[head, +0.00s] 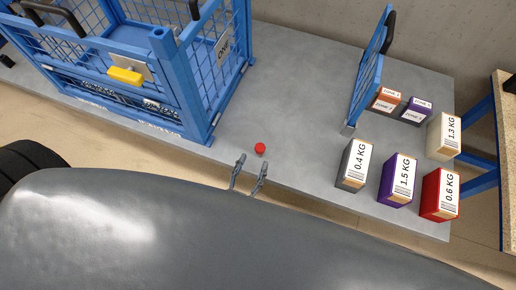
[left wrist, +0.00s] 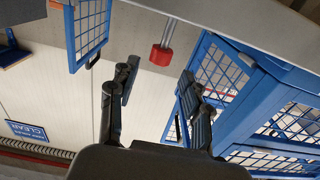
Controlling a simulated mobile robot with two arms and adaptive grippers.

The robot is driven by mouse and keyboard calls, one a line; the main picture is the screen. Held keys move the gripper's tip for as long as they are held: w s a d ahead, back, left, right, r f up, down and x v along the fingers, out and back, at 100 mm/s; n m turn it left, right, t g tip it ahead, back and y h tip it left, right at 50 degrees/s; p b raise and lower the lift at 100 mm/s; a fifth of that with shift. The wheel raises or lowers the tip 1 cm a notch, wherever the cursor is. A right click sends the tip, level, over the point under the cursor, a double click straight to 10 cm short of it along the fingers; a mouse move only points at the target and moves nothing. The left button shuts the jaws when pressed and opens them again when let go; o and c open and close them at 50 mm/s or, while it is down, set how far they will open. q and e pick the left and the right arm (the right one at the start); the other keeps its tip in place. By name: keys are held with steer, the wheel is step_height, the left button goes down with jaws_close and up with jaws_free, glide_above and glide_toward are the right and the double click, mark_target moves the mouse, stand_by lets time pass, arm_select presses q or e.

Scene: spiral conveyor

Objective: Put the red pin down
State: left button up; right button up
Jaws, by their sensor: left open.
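The red pin (head: 260,149) is on the grey table, near its front edge, between the blue mesh cage and the weight-labelled boxes. In the left wrist view, where the table lies at the top, its red head (left wrist: 161,55) and grey shaft show, the shaft running from the head to the table surface. My left gripper (head: 249,175) is open at the table's front edge, just short of the pin. In the left wrist view its two fingers (left wrist: 160,85) are spread apart with nothing between them, and the pin stands beyond their tips. My right gripper is not in view.
A blue mesh panel (head: 368,75) stands right of the pin. Several labelled boxes, including a purple one (head: 397,182), stand at right. The table between cage and panel is clear.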

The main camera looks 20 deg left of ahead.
arm_select(q)
steer(key=s, duration=0.6)
steer(key=s+f+m+g+h, duration=0.3)
steer(key=f+g, duration=0.5)
steer(key=f, duration=1.4)
steer(key=s+a+f+g+y+p, duration=0.1)
steer(key=s+a+f+g, duration=0.3)
steer(key=s+a+f, duration=0.2)
steer(key=s+a+f+n+g+y+p, duration=0.1)
steer(key=s+a+f+g, duration=0.4)
steer(key=s, duration=0.5)
steer(key=shift+s+a+f+y+p, duration=0.15)
steer(key=shift+a+f+y+p, duration=0.2)
steer(key=shift+f+y+p, duration=0.35)
steer(key=shift+r, duration=0.2)
